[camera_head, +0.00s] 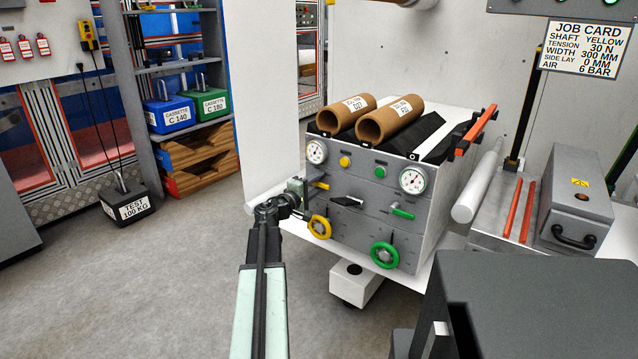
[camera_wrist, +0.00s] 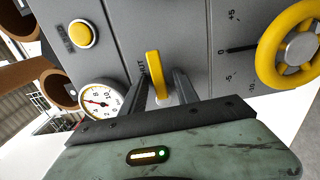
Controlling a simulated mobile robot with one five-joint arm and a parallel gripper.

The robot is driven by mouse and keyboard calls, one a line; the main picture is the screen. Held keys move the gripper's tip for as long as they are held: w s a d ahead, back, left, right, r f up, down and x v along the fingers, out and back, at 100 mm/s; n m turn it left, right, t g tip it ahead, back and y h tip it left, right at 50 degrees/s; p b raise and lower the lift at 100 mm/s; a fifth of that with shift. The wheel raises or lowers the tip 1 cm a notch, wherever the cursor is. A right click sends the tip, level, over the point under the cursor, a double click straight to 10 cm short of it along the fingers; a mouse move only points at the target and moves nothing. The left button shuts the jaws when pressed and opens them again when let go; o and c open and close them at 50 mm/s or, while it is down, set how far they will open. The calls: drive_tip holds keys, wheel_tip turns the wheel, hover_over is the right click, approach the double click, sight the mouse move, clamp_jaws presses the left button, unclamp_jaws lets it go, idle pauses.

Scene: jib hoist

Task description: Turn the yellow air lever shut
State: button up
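The yellow air lever (camera_head: 319,185) is on the grey front panel of the machine, below the left gauge. In the head view it lies nearly level. In the wrist view the yellow lever (camera_wrist: 153,70) stands between the two fingers of my gripper (camera_wrist: 161,84), with a small gap showing beside it. My gripper is open around it; firm contact cannot be made out. In the head view my gripper (camera_head: 299,190) is at the panel's left edge, beside the lever. Part of a printed word shows beside the lever, partly hidden.
A yellow handwheel (camera_head: 319,227) is just below the lever, and a yellow button (camera_head: 345,161) and dial gauge (camera_head: 316,151) are above. A green lever (camera_head: 402,213) and green handwheel (camera_head: 384,255) are to the right. Open floor lies left of the machine.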

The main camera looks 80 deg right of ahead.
drive_tip(key=v, duration=0.7)
drive_tip(key=shift+w+a, duration=0.2)
drive_tip(key=shift+a, duration=0.15)
drive_tip(key=shift+f, duration=0.1)
